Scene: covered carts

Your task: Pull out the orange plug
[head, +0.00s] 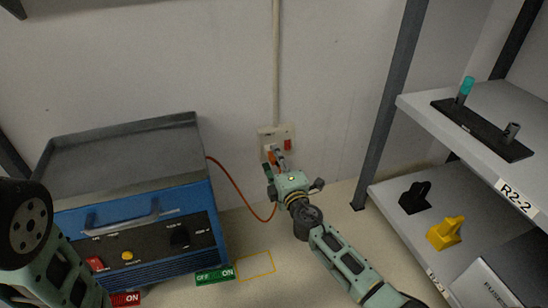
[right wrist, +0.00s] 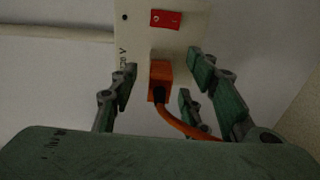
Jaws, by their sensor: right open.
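The orange plug (right wrist: 160,78) sits in the wall socket plate (right wrist: 134,40), below a red switch (right wrist: 165,19). In the head view the orange plug (head: 270,154) shows only partly, behind my gripper. Its orange cord (head: 238,190) runs to the blue machine on the left. My right gripper (head: 277,165) reaches up to the socket. In the right wrist view the right gripper (right wrist: 165,90) is open, with its fingers on both sides of the plug and gaps visible between. Of my left arm only a part shows at the lower left; its gripper is out of view.
The blue machine (head: 140,226) with a metal top stands at left. Green and red labels (head: 215,276) lie in front of it. A grey shelf (head: 480,125) at right holds black and yellow parts. A pale conduit (head: 276,60) runs up the wall.

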